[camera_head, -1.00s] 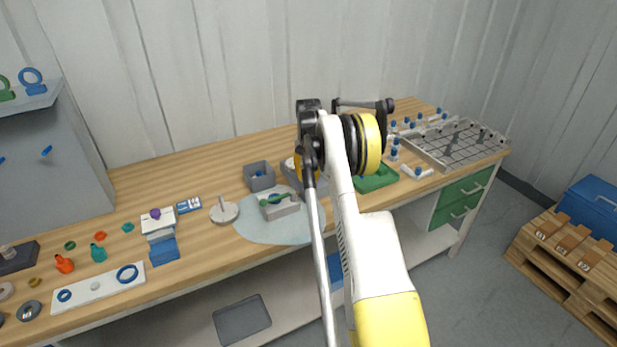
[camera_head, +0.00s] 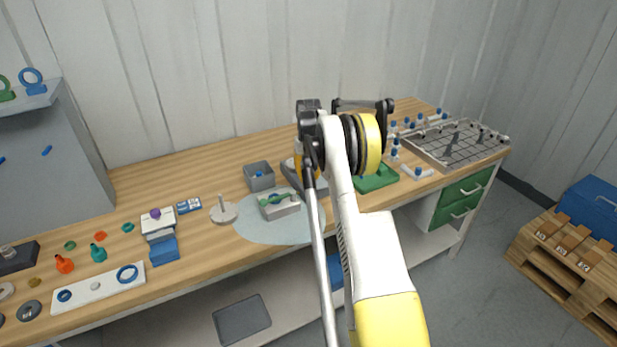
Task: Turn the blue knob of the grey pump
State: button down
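A small open grey box (camera_head: 259,177) with a blue bit inside stands on the bench, left of my arm. In front of it is a grey block with a green handle (camera_head: 279,204). Another grey body (camera_head: 313,183) lies just behind my arm and is largely covered. I cannot tell which of these is the grey pump, and no blue knob shows clearly on any of them. The dark end of my arm is above this group. My gripper's fingers are hidden or too small to make out, so its opening and any contact cannot be told.
A green tray (camera_head: 376,178) and a metal grid tray (camera_head: 455,144) are to the right. A round grey stand (camera_head: 223,211) and a white box with a purple knob (camera_head: 157,223) are to the left. The wooden bench (camera_head: 200,166) is clear toward the back wall.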

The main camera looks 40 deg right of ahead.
aim_at(308, 176)
jog(key=c, duration=1.2)
grip_release()
jog(key=shift+o, duration=0.2)
jog(key=shift+r, duration=0.1)
notch_tip(308, 176, up, 12)
